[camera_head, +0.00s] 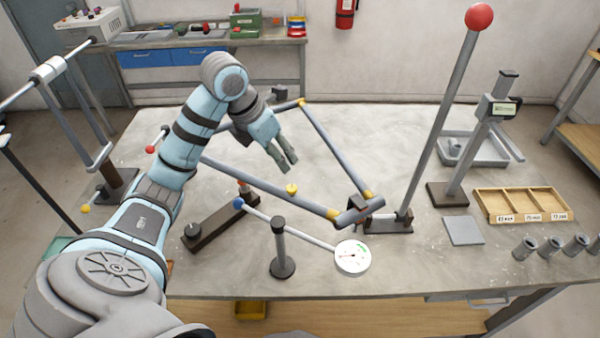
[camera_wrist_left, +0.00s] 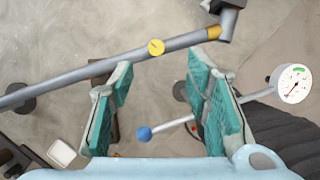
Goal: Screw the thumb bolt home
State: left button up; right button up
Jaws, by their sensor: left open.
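A yellow round knob, which looks like the thumb bolt (camera_head: 291,189), stands on the near grey tube of the frame (camera_head: 315,207). In the left wrist view the thumb bolt (camera_wrist_left: 156,47) shows as a yellow disc on the tube (camera_wrist_left: 90,78), beyond the fingertips and between their lines. How far it is screwed in cannot be told. My left gripper (camera_head: 287,165) points down, open and empty, just above and behind the bolt in the head view. Its teal finger pads (camera_wrist_left: 163,82) are spread apart in the wrist view. My right gripper is not in view.
A dial gauge (camera_head: 352,257) on a post with a blue-ended rod (camera_head: 239,203) stands in front of the frame. A tall red-knobbed lever (camera_head: 440,115) rises to the right. A wooden tray (camera_head: 521,190) and metal cups lie at the right.

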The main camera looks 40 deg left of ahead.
pick_arm(q)
jog(key=b, duration=0.6)
send_near(291, 188)
jog(key=f, duration=0.2)
jog(key=x, duration=0.3)
jog(key=w+x, duration=0.1)
jog(key=x, duration=0.2)
jog(key=shift+w+r, duration=0.1)
jog(key=shift+r, duration=0.05)
jog(key=shift+s+d, duration=0.1)
jog(key=shift+s, duration=0.15)
grip_shut()
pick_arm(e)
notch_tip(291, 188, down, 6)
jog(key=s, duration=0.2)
pick_arm(q)
jog(key=shift+m, duration=0.4)
